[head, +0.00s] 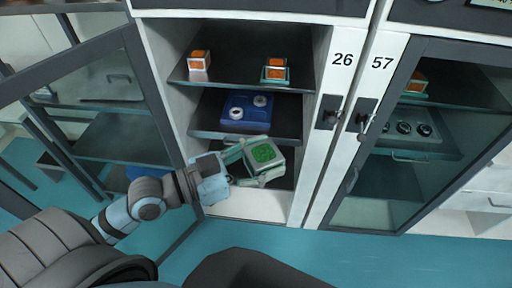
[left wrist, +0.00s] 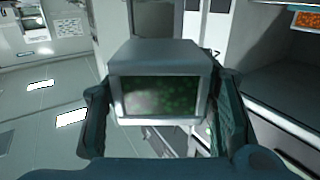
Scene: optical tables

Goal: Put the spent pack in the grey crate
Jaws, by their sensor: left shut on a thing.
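A grey block-shaped pack with a green speckled face (head: 264,154) is between the fingers of my left gripper (head: 270,159), which is shut on it. The pack is in front of the lower part of the open cabinet marked 26. In the left wrist view the same pack (left wrist: 160,60) fills the middle, with a dark finger on each side. Two packs with orange faces, one at left (head: 199,65) and one at right (head: 275,71), stand on the upper shelf. I cannot make out a grey crate in either view. My right gripper does not show.
A blue unit with two round pale parts (head: 246,107) sits on the middle shelf (head: 286,134). The glass door (head: 150,90) stands open at left. Cabinet 57 has a glass door (head: 400,170) with another orange pack (head: 417,82) behind it. Teal floor (head: 380,260) is clear in front.

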